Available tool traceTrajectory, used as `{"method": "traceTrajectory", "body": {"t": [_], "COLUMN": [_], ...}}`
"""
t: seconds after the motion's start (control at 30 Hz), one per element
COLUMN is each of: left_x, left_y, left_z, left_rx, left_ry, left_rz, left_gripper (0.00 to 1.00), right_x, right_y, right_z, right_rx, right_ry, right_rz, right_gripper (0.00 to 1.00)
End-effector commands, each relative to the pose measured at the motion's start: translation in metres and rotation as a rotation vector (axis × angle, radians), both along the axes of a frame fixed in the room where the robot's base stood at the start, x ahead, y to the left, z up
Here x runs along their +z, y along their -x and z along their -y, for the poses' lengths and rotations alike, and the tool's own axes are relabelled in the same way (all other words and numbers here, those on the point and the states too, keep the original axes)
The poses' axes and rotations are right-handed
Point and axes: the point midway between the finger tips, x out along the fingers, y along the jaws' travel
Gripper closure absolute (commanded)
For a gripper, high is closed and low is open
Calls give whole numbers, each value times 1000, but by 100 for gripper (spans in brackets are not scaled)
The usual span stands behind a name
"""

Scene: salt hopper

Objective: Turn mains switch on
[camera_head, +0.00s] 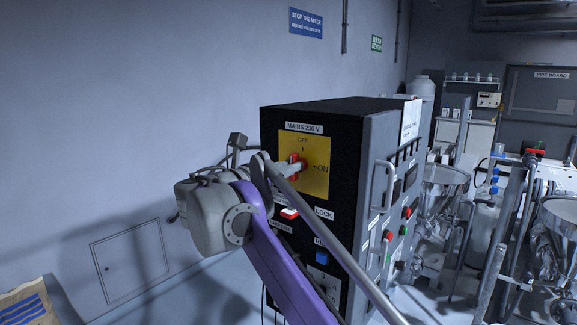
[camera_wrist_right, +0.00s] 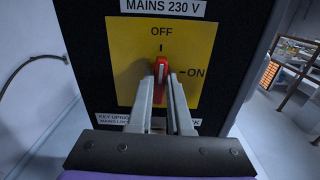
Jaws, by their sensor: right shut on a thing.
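The mains switch is a red handle (camera_head: 293,166) on a yellow plate (camera_head: 318,178) marked OFF at the top and ON at the right. The plate is on the side of a black cabinet under a "MAINS 230 V" label. In the right wrist view the handle (camera_wrist_right: 161,68) stands about upright, its white-marked end towards OFF. My right gripper (camera_head: 298,168) is shut on the handle, one finger on each side, seen in the wrist view (camera_wrist_right: 161,88). My left gripper is not in view.
Below the plate are a red-and-white switch (camera_head: 289,213) by a LOCK label and a blue socket (camera_head: 322,257). The cabinet's grey front (camera_head: 378,215) has a handle and buttons. Steel hoppers (camera_head: 443,190) stand at the right.

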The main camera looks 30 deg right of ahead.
Motion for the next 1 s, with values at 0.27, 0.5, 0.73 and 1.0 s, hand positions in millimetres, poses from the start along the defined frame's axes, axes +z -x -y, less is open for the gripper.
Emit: {"method": "traceTrajectory", "body": {"t": [0.27,0.5,0.73,1.0], "left_x": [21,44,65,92], "left_y": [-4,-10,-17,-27], "left_z": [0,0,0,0], "left_rx": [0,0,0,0], "left_ry": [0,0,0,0], "left_rz": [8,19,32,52], "left_gripper": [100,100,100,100], "right_x": [3,4,3,2], "right_y": [1,2,3,4], "right_z": [1,1,2,2], "right_rx": [-2,-2,-1,0], "right_ry": [-68,-153,-238,-336], "right_rz": [162,369,574,810], "right_gripper": [100,100,100,100]}}
